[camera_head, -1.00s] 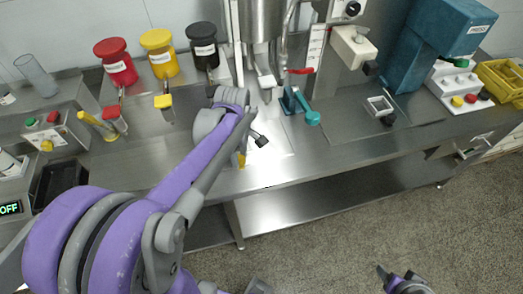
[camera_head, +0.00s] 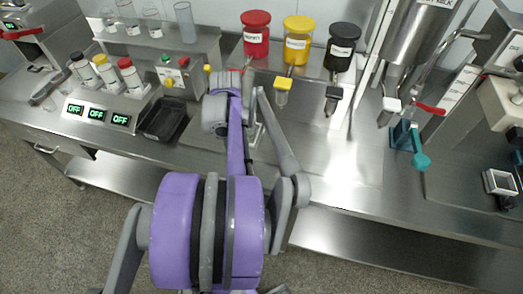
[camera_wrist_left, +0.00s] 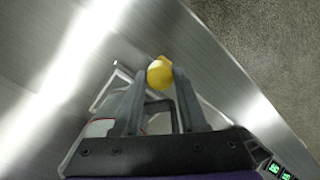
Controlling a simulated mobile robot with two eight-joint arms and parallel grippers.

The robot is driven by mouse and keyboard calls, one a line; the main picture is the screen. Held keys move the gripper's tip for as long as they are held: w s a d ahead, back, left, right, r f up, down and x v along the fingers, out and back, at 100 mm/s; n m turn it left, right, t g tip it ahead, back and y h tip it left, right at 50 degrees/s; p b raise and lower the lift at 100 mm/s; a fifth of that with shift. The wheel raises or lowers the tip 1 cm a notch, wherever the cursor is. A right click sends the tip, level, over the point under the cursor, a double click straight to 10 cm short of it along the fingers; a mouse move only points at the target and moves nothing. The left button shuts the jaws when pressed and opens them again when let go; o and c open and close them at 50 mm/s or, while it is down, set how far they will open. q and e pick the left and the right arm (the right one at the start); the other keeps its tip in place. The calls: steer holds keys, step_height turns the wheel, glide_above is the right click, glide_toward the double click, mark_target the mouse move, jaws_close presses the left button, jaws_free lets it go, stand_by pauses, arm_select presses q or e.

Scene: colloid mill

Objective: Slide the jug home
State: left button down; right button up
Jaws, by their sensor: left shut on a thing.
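My left gripper (camera_wrist_left: 160,95) is shut in the left wrist view, its two grey fingers close to a dark loop that looks like the jug's handle. A pale, partly clear vessel with a red line, which looks like the jug (camera_wrist_left: 98,128), shows behind the fingers, mostly hidden by them and the gripper body. A yellow round knob (camera_wrist_left: 160,72) sits at the fingertips; I cannot tell what it belongs to. In the head view my purple left arm covers the gripper and most of what it holds. My right gripper is out of view.
Red (camera_head: 256,34), yellow (camera_head: 298,40) and black (camera_head: 341,47) containers stand along the back. A black tray (camera_head: 163,121) and lit OFF displays (camera_head: 96,114) are left. A steel mill (camera_head: 415,32) with a teal clamp (camera_head: 407,140) is right. The bench (camera_head: 345,175) between is clear.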

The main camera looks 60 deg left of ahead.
arm_select(q)
steer(key=s+a, duration=0.3)
steer(key=s+a+b, duration=0.1)
steer(key=s+a, duration=0.2)
steer(key=s, duration=0.1)
steer(key=s+a, duration=0.3)
steer(key=s, duration=0.1)
steer(key=shift+a+b, duration=0.2)
steer(key=shift+b, duration=0.15)
steer(key=shift+s+a, duration=0.1)
steer(key=c, duration=0.9)
jaws_free()
steer(key=o, duration=0.5)
steer(key=shift+s+a, duration=0.1)
steer(key=shift+s, duration=0.05)
steer(key=shift+c, duration=0.2)
